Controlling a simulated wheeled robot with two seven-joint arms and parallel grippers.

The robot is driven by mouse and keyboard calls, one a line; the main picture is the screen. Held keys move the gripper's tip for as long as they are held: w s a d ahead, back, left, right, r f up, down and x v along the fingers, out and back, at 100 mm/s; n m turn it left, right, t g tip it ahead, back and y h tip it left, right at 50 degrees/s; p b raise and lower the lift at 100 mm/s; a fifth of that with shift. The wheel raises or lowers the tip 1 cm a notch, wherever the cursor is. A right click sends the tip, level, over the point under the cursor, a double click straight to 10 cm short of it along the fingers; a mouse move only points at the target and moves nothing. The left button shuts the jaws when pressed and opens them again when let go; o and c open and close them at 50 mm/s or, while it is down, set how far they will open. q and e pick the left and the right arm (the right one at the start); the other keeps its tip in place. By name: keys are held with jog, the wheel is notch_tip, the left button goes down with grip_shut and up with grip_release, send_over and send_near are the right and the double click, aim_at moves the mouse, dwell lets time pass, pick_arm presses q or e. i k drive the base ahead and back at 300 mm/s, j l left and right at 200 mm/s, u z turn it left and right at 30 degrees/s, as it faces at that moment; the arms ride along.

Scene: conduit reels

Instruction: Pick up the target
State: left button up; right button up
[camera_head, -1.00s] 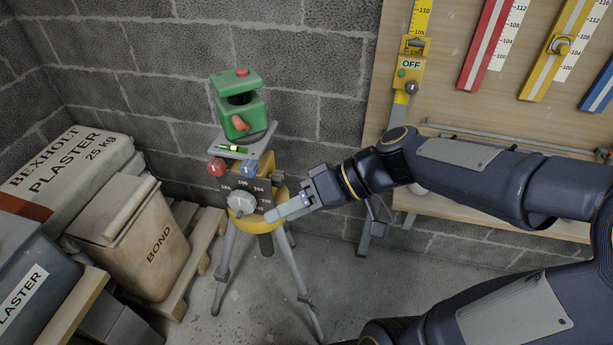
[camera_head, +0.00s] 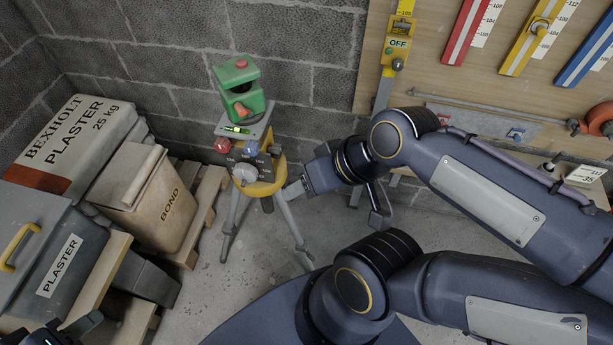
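Nothing in view is plainly marked as the target, so I cannot tell which thing it is. A green device (camera_head: 239,89) with a red top button sits on a yellow tripod head (camera_head: 267,186). The head has a grey dial (camera_head: 244,173) and red and blue knobs.
A yellow unit marked OFF (camera_head: 396,55) hangs on the wooden board (camera_head: 440,80) among coloured rulers. My arm covers much of the right. Floor shows around the tripod.

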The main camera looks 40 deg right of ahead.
aim_at(539, 26)
jog(key=z, duration=2.55)
